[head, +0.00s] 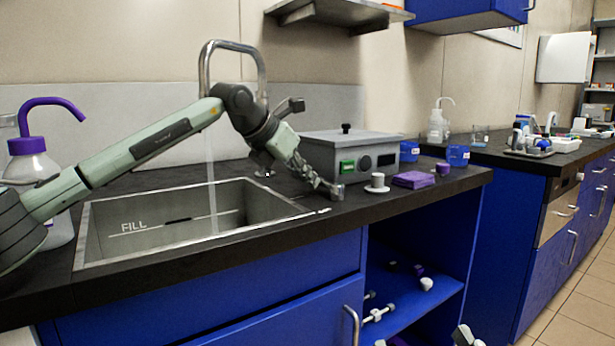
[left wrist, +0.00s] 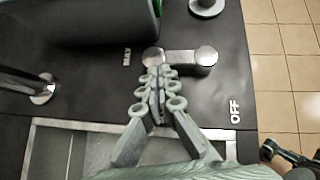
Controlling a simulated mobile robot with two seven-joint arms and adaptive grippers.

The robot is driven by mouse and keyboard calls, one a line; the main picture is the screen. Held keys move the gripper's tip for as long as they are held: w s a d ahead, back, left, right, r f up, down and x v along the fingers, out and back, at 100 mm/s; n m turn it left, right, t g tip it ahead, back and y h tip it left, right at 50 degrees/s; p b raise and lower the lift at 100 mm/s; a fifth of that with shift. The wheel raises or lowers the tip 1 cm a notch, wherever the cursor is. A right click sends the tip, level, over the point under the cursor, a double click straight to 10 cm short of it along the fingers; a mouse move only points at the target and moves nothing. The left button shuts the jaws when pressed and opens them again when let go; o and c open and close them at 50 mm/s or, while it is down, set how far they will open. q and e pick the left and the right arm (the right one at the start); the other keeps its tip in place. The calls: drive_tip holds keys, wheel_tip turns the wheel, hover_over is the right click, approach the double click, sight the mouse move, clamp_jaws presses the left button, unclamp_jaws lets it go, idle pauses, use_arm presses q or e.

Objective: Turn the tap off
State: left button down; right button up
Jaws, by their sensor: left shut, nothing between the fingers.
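The tap's tall curved metal spout (head: 205,65) stands behind the sink, and a thin stream of water (head: 211,185) falls from it into the basin. The small metal tap handle (head: 337,191) is on the counter right of the sink. In the left wrist view the handle (left wrist: 182,57) is a short bar with two round ends, lying crosswise. A white OFF label (left wrist: 235,110) is on the counter to its lower right. My left gripper (head: 322,184) is shut and empty, its fingertips (left wrist: 158,72) at the handle's left end; contact is unclear. My right gripper cannot be made out clearly.
The steel sink (head: 255,190), with a FILL line, lies left of the handle. A grey box-shaped bath (head: 350,150) stands close behind the gripper. A white stand (head: 377,184) and purple pad (head: 413,180) are to the right. A purple-capped bottle (head: 38,165) stands at left.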

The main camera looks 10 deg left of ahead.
idle(0.5)
use_arm(q)
drive_tip(key=v, duration=1.2)
